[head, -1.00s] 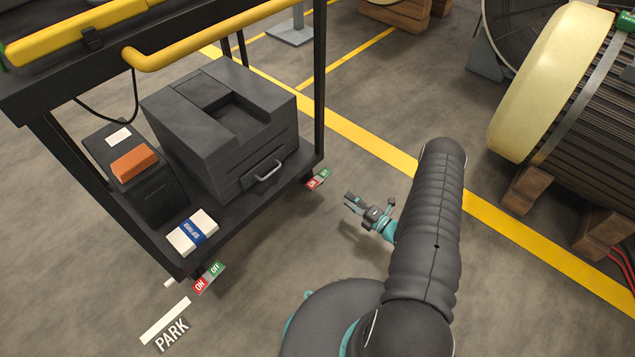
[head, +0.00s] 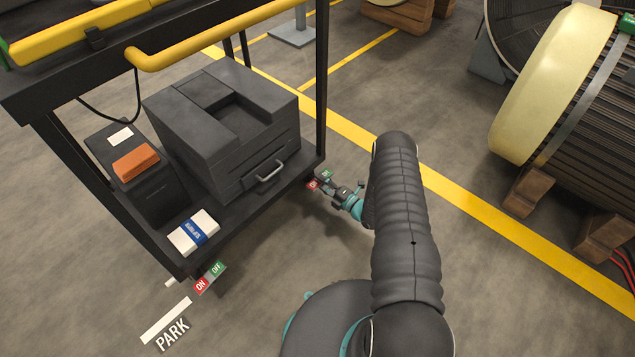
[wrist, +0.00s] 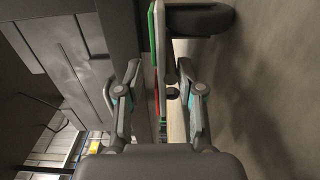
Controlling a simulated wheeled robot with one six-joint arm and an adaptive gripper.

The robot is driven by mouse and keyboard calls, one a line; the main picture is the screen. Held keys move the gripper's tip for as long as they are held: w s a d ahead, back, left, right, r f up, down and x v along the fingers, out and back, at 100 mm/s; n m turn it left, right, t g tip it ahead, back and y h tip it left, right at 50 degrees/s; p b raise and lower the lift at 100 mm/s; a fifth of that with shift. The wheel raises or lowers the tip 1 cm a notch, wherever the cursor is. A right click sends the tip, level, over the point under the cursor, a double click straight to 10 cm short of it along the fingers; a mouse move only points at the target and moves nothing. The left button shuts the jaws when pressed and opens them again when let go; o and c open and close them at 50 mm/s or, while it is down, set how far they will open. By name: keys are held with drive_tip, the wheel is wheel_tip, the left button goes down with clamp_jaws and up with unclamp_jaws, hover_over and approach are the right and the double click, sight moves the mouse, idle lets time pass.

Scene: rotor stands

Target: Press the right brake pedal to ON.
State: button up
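The right brake pedal (head: 319,180) is at the cart's lower right corner, with a red ON half toward the left and a green OFF half toward the right. My gripper (head: 333,186) is low, close beside the pedal's right side and partly covering that area. In the wrist view, the pedal (wrist: 156,50) appears nearly edge-on as a thin plate with green and red faces, between the lines of my two fingers. My gripper (wrist: 159,70) is open there, its fingers spread apart. I cannot tell whether it touches the pedal.
The left brake pedal (head: 209,277) is at the cart's near corner, by the PARK marking (head: 172,334). The black cart (head: 258,200) carries a grey case (head: 235,125). A dark caster wheel (wrist: 203,19) is beyond my fingers.

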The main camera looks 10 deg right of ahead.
drive_tip(key=shift+w+a, duration=0.35)
drive_tip(key=shift+w, duration=0.1)
clamp_jaws()
drive_tip(key=shift+f+n+b, duration=0.2)
drive_tip(key=shift+n+b, duration=0.5)
drive_tip(key=shift+b, duration=0.05)
drive_tip(key=shift+s+r+n+b, duration=0.15)
drive_tip(key=shift+n+b, duration=0.3)
drive_tip(key=shift+n, duration=0.35)
